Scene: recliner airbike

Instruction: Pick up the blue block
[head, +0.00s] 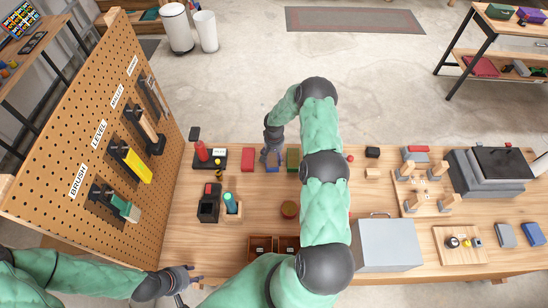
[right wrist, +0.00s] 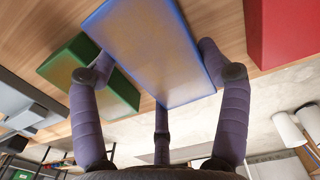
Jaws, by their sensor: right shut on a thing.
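The blue block (head: 273,168) is at the far side of the wooden workbench, between a red block (head: 248,158) and a green block (head: 292,158). My right gripper (head: 271,152) reaches over it from the far side and partly hides it. In the right wrist view the blue block (right wrist: 155,48) lies between my gripper's fingers (right wrist: 155,75), which are shut on its sides. I cannot tell whether it is clear of the bench. The green block (right wrist: 75,68) is close beside one finger. My left gripper (head: 190,276) is empty at the near left, its fingers spread.
A pegboard (head: 95,130) with hanging tools stands at the left. Wooden trays (head: 262,244) are at the near edge. Bare wood lies left of the pot.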

